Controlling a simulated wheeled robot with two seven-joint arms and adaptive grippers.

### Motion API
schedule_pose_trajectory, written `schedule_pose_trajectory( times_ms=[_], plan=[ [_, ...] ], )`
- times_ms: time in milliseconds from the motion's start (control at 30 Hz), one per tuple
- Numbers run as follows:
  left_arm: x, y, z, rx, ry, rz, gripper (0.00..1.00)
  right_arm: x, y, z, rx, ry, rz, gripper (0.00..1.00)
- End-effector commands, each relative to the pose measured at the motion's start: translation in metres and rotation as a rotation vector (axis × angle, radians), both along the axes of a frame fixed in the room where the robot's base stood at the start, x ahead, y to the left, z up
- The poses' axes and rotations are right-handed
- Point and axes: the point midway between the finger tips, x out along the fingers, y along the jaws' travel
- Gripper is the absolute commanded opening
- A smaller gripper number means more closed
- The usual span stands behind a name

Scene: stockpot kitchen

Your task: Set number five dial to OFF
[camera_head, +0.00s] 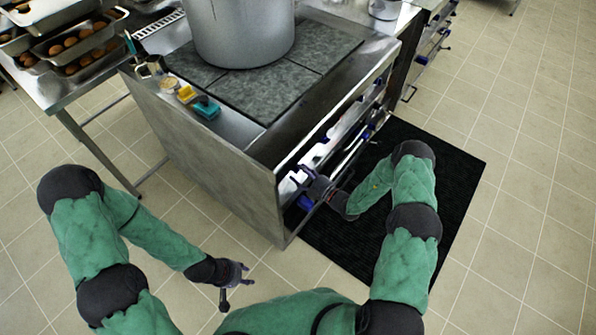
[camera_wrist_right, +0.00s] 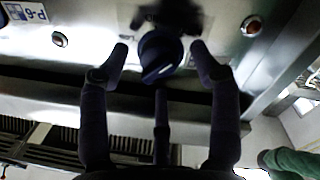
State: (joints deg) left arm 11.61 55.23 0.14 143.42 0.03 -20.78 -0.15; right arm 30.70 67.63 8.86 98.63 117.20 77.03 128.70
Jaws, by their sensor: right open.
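A dark blue dial (camera_wrist_right: 160,56) sits on the steel front panel (camera_wrist_right: 205,18) in the right wrist view. In the head view the right gripper (camera_head: 318,188) is at the stove's front, near the end by the side panel. My left gripper (camera_head: 236,286) is open and empty above the floor, apart from the stove.
The stove (camera_head: 200,160) carries a large pot (camera_head: 240,30) and small containers (camera_head: 207,107) on top. A metal table (camera_head: 60,95) with trays of round brown food (camera_head: 80,45) stands at the left. A black mat (camera_head: 455,170) lies before the stove. Floor at right is clear.

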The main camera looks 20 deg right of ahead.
Motion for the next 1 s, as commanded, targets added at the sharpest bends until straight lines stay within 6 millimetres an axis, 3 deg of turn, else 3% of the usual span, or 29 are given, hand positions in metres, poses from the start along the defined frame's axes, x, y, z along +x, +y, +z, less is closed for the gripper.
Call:
schedule_pose_trajectory(
  times_ms=[433,467,600,667,1000],
  plan=[
    [0.0000,0.0000,-0.0023,0.000,0.000,0.000,0.40,0.0098,0.0067,0.0002,0.001,0.001,0.000,0.63],
    [0.0000,0.0000,-0.0023,0.000,0.000,0.000,0.40,0.0098,0.0067,0.0002,0.001,0.001,0.000,0.60],
    [-0.0001,0.0000,-0.0023,0.000,0.000,0.000,0.40,0.0097,0.0067,0.0002,0.000,0.000,0.000,0.21],
    [-0.0001,0.0000,-0.0023,0.000,0.000,0.000,0.40,0.0097,0.0068,0.0003,0.000,0.000,0.000,0.07],
    [-0.0001,0.0000,-0.0023,0.000,0.000,0.000,0.40,0.0095,0.0073,0.0002,-0.022,-0.018,0.001,0.07]
  ],
)
